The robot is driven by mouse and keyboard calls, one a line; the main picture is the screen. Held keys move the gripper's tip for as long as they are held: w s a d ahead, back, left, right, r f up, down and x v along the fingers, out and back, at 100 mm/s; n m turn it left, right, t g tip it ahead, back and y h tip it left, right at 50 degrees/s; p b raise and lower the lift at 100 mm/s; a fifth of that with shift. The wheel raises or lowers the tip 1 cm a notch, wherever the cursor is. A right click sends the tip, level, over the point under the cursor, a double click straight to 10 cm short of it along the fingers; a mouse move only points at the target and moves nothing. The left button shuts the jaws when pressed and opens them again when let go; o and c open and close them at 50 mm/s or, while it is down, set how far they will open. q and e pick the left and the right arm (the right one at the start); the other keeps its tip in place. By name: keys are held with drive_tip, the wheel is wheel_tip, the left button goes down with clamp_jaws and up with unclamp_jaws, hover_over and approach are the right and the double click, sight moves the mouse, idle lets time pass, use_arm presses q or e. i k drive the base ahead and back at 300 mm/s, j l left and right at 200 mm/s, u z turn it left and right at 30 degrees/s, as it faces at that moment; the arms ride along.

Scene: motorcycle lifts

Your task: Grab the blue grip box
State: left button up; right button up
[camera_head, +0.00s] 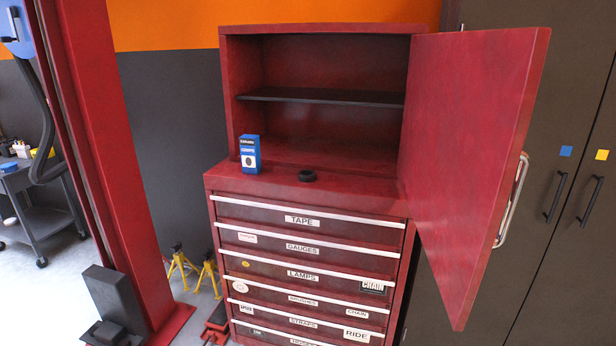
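The blue grip box (250,155) is a small upright carton with a black band at the top and a white panel with a dark picture on its front. It stands at the left front of the red cabinet's ledge (345,188), by the left wall of the open upper compartment. Neither of my grippers shows in the head view.
A black ring-shaped object (307,175) lies on the ledge right of the box. The red cabinet door (475,150) stands open on the right, jutting forward. A red lift post (105,150) rises on the left. Yellow stands (182,265) are on the floor between.

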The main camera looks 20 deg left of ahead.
sight(249, 145)
drive_tip(key=i+j, duration=0.25)
drive_tip(key=i+j+u, duration=0.1)
drive_tip(key=i+u, duration=0.2)
drive_tip(key=u, duration=0.15)
drive_tip(key=i+u, duration=0.45)
drive_tip(key=k, duration=0.1)
